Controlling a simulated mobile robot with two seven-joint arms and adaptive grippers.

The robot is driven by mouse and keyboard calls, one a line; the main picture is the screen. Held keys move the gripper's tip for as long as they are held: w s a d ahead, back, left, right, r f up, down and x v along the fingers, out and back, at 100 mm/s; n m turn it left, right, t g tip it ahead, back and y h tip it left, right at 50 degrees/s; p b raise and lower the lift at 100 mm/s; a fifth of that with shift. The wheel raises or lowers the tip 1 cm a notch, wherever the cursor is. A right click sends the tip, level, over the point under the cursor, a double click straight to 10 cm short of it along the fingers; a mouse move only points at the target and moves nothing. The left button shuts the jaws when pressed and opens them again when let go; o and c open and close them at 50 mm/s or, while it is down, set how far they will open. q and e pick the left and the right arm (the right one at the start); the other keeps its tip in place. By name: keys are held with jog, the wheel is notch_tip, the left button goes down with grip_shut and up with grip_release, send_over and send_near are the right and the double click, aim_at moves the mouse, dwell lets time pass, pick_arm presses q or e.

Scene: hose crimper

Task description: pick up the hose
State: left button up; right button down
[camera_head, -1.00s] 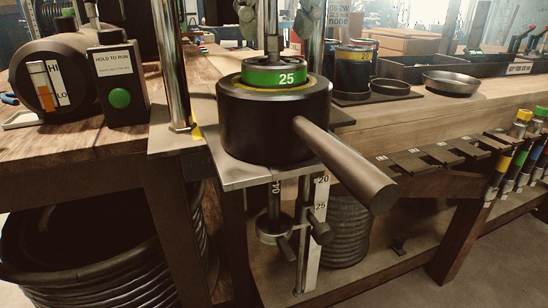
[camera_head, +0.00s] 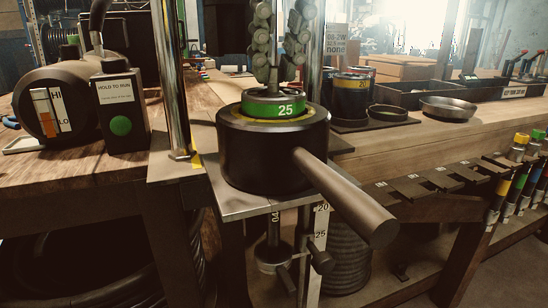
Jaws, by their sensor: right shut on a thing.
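The hose (camera_head: 273,80) stands upright in the middle of the crimper head (camera_head: 262,158), its lower end inside the green ring marked 25 (camera_head: 290,110). Only a short lower part of it shows between the fingers. My right gripper (camera_head: 281,60) comes down from the top edge, just above the ring, its jointed grey fingers closed on either side of the hose. The upper part of the gripper and hose is outside the picture. My left gripper is not in view.
A thick dark handle (camera_head: 350,200) sticks out toward the front right. A bright post (camera_head: 177,80) stands close on the left, near a box with a green button (camera_head: 121,126). A round dish (camera_head: 447,106) and dark bins lie on the bench to the right.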

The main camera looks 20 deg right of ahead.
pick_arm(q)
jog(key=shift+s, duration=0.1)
